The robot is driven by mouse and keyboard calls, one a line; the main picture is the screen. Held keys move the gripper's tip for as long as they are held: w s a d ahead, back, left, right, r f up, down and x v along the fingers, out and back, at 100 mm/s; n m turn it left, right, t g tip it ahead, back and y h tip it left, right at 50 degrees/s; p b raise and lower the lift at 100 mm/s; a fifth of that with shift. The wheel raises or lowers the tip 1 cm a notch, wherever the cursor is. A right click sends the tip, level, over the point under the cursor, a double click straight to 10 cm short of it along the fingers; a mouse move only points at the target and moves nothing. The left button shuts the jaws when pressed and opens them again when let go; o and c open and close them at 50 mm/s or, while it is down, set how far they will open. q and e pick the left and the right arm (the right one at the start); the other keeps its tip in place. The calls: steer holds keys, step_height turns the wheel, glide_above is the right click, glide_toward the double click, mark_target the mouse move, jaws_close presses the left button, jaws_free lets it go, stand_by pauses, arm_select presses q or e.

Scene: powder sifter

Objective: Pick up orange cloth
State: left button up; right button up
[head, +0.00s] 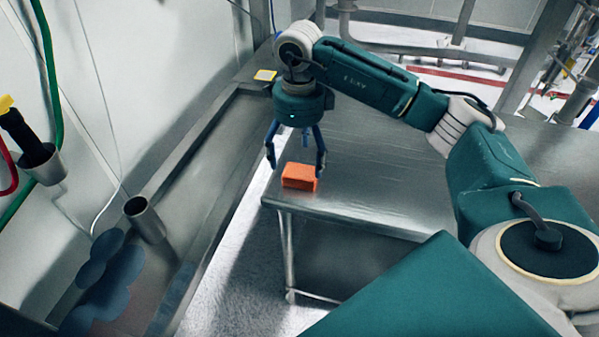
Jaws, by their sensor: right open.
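The orange cloth (299,177) is a small folded block. It lies near the front left corner of the metal table (390,200). My right gripper (296,168) points down just above and behind the cloth, with its fingers spread apart. One fingertip shows close to the cloth's right end and the other to its upper left. I cannot tell whether a finger touches the cloth. My left gripper is not in view.
A metal trough or ledge (205,150) runs along the wall on the left, with a metal cup (146,220) on it. Green and red hoses hang at the far left. Pipes and a frame stand at the back. The tabletop right of the cloth is clear.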

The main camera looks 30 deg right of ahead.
mark_target(299, 174)
steer(key=shift+f, duration=0.5)
steer(key=shift+w+f, duration=0.15)
steer(key=shift+f, duration=0.15)
step_height(299, 174, down, 4)
steer(key=shift+d+f+p, duration=0.1)
steer(key=shift+f+p, duration=0.05)
steer(key=shift+p, duration=1)
steer(key=shift+f, duration=0.4)
steer(key=shift+c, duration=0.5)
steer(key=c, duration=0.9)
steer(key=shift+c, duration=1.2)
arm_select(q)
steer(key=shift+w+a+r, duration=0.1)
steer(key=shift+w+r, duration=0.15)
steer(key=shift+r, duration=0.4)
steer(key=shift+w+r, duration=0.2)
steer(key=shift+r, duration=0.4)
